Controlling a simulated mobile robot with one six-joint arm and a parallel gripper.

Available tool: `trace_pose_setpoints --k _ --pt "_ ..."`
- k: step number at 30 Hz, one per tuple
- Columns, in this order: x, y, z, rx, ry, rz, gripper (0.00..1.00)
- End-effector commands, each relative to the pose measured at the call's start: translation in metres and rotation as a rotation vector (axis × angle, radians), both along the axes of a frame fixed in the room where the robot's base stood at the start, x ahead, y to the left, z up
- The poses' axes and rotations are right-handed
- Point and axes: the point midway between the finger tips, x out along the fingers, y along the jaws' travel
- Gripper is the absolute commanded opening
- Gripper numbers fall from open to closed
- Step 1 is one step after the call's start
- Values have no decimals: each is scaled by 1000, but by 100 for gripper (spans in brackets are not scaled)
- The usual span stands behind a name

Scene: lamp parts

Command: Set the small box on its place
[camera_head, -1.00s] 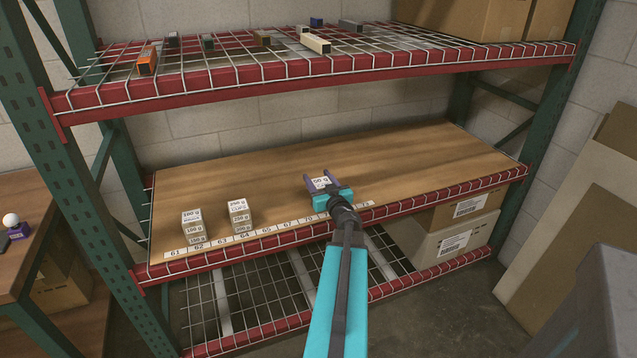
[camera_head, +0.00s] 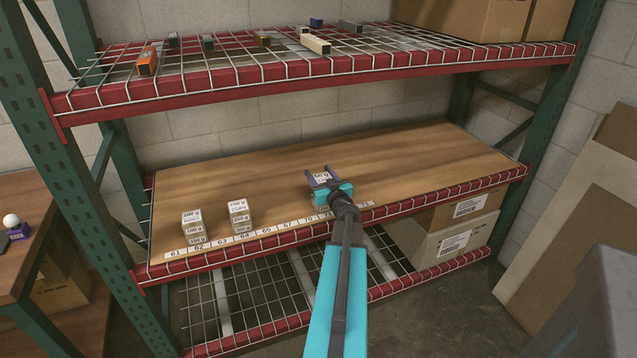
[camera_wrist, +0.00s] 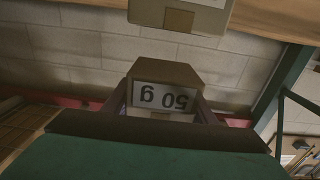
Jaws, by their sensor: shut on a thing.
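My gripper (camera_head: 321,178) is shut on a small box (camera_head: 322,176) with a white label. In the wrist view the box (camera_wrist: 165,80) is brown and its label reads "50 g" upside down, between the two fingers. The gripper and box are over the front middle of the wooden shelf board (camera_head: 420,155), behind the numbered label strip (camera_head: 268,232). I cannot tell whether the box touches the board. The box's place is not clearly marked in view.
Two stacks of small labelled boxes stand on the board at left: a left stack (camera_head: 193,228) and a right stack (camera_head: 240,217). The board is clear behind and right of my gripper. The upper wire shelf (camera_head: 230,75) hangs above, with several small blocks and cartons.

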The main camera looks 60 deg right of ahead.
Motion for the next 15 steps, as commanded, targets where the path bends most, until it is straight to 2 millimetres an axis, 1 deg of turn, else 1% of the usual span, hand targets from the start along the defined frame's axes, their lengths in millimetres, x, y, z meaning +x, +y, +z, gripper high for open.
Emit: trace_pose_setpoints --k 1,3,6,9,15 --pt "0 0 -11 4 1 0 29" --pt "0 1 -20 3 1 1 29" --pt "0 1 -29 2 1 1 29" --pt "0 1 -33 2 1 1 29" --pt "0 1 -33 1 0 1 29"
